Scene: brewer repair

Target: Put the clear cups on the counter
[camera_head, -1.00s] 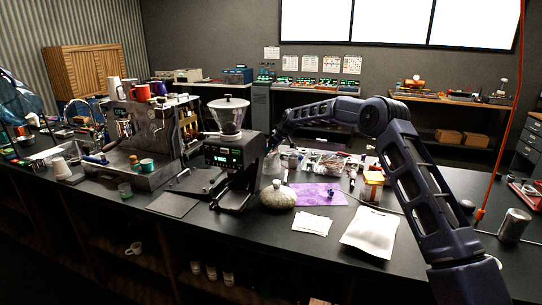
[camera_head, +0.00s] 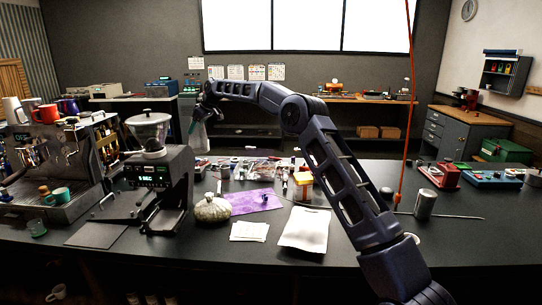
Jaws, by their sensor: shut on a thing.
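My gripper (camera_head: 201,113) is at the far side of the counter, beyond the grinder, and raised above the counter top. It is shut on a pale, see-through thing that looks like a clear cup (camera_head: 200,138), hanging below the fingers. The fingers are small and dark, so the exact grip is hard to make out. The black counter (camera_head: 370,185) runs across the whole view. A small greenish see-through cup (camera_head: 37,228) stands on it at the left, in front of the espresso machine. Pale cups (camera_head: 133,299) show on the shelf below the counter, cut by the bottom edge.
The grinder (camera_head: 155,170) stands left of centre, beside the espresso machine (camera_head: 50,165). A metal can (camera_head: 425,204) stands right. The right front counter is clear.

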